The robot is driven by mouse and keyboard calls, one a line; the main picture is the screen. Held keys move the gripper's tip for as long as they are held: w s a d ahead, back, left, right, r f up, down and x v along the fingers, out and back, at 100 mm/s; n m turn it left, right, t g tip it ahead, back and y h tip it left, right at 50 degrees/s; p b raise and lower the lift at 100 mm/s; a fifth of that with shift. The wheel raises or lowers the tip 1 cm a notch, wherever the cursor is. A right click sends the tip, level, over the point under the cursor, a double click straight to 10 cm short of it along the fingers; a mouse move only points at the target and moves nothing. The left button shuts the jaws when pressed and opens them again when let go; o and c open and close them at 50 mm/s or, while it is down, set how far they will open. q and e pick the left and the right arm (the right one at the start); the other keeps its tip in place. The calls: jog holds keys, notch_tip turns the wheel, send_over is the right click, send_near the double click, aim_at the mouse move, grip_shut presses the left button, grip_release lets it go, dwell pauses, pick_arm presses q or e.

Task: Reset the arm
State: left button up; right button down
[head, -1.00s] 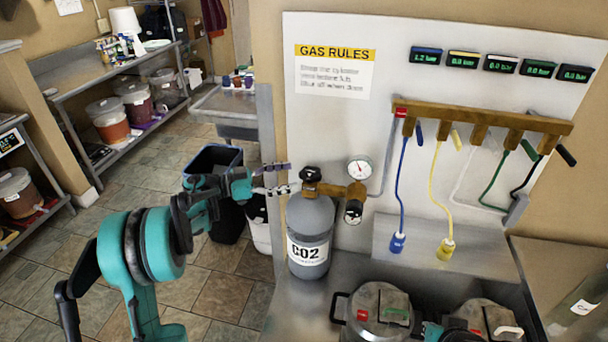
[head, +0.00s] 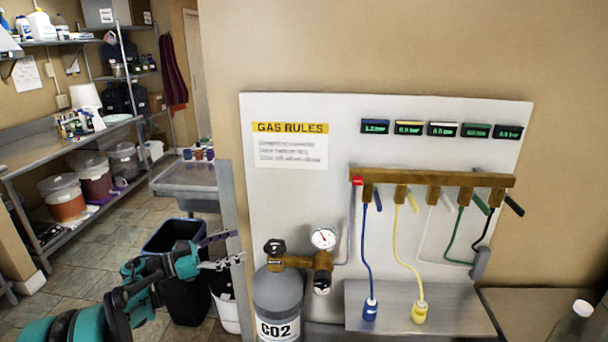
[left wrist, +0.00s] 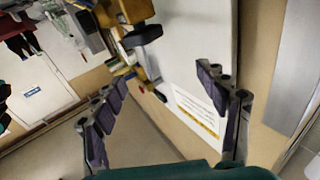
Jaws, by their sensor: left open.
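My left gripper (head: 222,250) is in the lower left of the head view, left of the CO2 cylinder's valve. Its fingers are spread apart and empty. In the left wrist view the two fingers (left wrist: 165,125) stand wide apart with nothing between them. The grey CO2 cylinder (head: 278,293) stands to the right of the fingers, with a black knob (head: 275,246) and a brass regulator (head: 300,262) on top. In the head view the fingertips look near the knob; I cannot tell the exact gap. My right gripper is not in view.
A white gas board (head: 300,200) carries a brass manifold (head: 430,178) with several coloured hoses. A blue connector (head: 370,310) and a yellow connector (head: 419,312) rest on a metal ledge (head: 460,308). A black bin (head: 185,300) and a shelf with buckets (head: 95,190) are at left.

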pick_arm(q)
notch_tip(320, 180, up, 18)
jog(key=a+n+t+y, duration=0.2)
jog(key=n+t+y, duration=0.8)
jog(key=t+y, duration=0.25)
jog(key=s+d+f+n+g+y, duration=0.1)
jog(key=s+d+f+g, duration=0.2)
jog(key=s+f, duration=0.7)
jog(key=s+d+f+g+y, duration=0.1)
jog(key=s+d+f+g, duration=0.2)
jog(key=s+f+g, duration=0.4)
jog(key=s+d+f+n+g+y, duration=0.1)
jog(key=s+d+f+g, duration=0.2)
jog(key=s+f, duration=0.9)
jog(key=shift+s+d+f+n+g, duration=0.25)
jog(key=shift+s+f+n+g, duration=0.15)
jog(key=shift+g, duration=0.55)
jog(key=shift+y, duration=0.25)
